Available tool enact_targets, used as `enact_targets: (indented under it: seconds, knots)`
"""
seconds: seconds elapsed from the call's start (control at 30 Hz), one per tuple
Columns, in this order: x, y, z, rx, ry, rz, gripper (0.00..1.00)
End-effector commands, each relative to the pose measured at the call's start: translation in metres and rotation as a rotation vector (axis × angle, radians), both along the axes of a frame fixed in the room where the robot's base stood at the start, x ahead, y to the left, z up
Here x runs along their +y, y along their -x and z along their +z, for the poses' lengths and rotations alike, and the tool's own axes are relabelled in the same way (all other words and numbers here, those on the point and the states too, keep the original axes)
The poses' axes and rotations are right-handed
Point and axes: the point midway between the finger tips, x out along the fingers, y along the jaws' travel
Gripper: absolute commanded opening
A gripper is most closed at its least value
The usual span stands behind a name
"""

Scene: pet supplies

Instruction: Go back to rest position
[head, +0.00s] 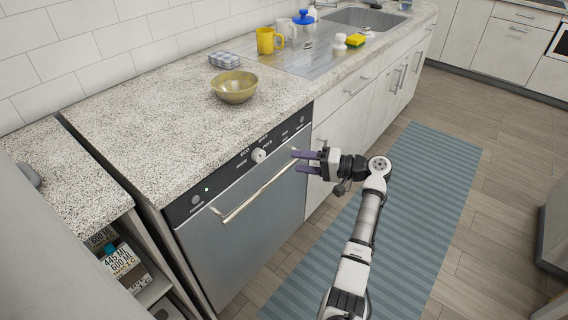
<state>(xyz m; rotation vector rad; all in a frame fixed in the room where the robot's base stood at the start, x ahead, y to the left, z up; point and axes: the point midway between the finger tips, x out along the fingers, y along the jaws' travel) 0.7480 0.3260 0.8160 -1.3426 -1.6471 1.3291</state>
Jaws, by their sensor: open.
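My gripper (300,161) is open and empty in the head view. Its two purple-tipped fingers point left, toward the dishwasher front. They show in front of the right end of the dishwasher handle (265,192); I cannot tell how close they are to it. My arm reaches up from the bottom of the picture, over the striped rug. The dishwasher (240,225) is shut.
A granite counter (150,120) runs along the wall with a brass-coloured bowl (234,88) on it. A yellow mug (268,41), a blue-lidded container (303,23) and a sponge (355,40) stand near the sink (362,18). The blue rug (430,190) is clear.

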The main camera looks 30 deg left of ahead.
Motion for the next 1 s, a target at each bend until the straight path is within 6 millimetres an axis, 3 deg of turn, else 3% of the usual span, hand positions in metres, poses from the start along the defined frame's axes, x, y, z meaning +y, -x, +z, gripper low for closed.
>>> enact_targets:
  seconds: [0.2, 0.77, 0.87, 1.0]
  knots:
    - [-0.02, -0.006, 0.002, 0.001, 0.0, 0.001, 0.59]
    - [-0.021, -0.006, 0.003, 0.0, 0.0, 0.001, 0.59]
    - [-0.027, -0.013, 0.0, -0.042, 0.042, -0.053, 0.59]
    - [-0.052, -0.036, -0.005, -0.197, 0.186, -0.25, 0.59]
